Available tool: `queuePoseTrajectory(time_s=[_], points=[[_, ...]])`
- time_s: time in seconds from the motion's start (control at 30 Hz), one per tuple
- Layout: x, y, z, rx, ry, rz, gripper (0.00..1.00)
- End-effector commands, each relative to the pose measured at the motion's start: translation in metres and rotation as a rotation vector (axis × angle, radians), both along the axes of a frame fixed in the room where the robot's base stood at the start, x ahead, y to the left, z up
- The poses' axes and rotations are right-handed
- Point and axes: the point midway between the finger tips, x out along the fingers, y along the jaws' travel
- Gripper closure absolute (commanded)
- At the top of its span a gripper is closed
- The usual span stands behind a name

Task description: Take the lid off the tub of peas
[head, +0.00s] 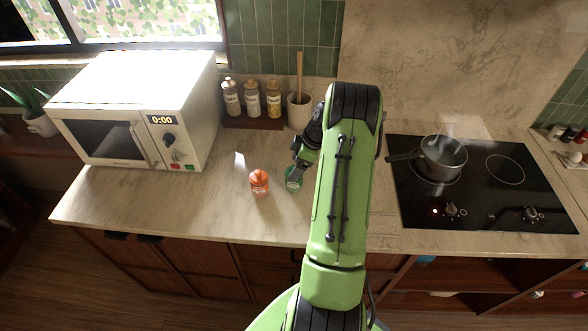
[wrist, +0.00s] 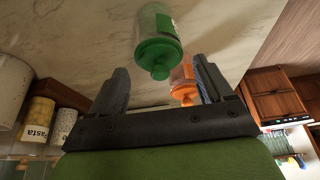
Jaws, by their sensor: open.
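A clear tub with a green knobbed lid (head: 293,178) stands on the counter, partly hidden by my gripper in the head view. In the wrist view its green lid (wrist: 157,52) is on and lies just beyond the fingertips, near the middle of the gap. A tub with an orange lid (head: 259,184) stands to its left; that lid shows in the wrist view (wrist: 184,92) near the right finger. I cannot read either label, so which holds peas is not certain; green suggests it. My gripper (head: 299,157) is open and empty beside the green-lidded tub; its fingers (wrist: 160,78) frame the wrist view.
A microwave (head: 135,110) stands at left. A rack of several labelled jars (head: 252,100) and a utensil crock (head: 299,110) are against the back wall. A pot (head: 443,158) sits on the black hob at right. The counter front is clear.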

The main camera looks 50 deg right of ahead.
Motion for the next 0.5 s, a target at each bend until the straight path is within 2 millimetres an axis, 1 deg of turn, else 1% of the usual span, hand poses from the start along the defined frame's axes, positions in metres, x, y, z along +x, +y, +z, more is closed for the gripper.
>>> queuePoseTrajectory(time_s=[0.1, 0.23, 0.27, 0.5], points=[[0.0018, 0.0014, -0.0062, -0.001, 0.001, 0.000, 0.20], [0.0017, 0.0013, -0.0062, -0.001, 0.000, 0.000, 0.20], [0.0017, 0.0013, -0.0062, -0.001, 0.000, 0.000, 0.22], [0.0017, 0.0011, -0.0059, -0.001, 0.000, 0.000, 0.58]])
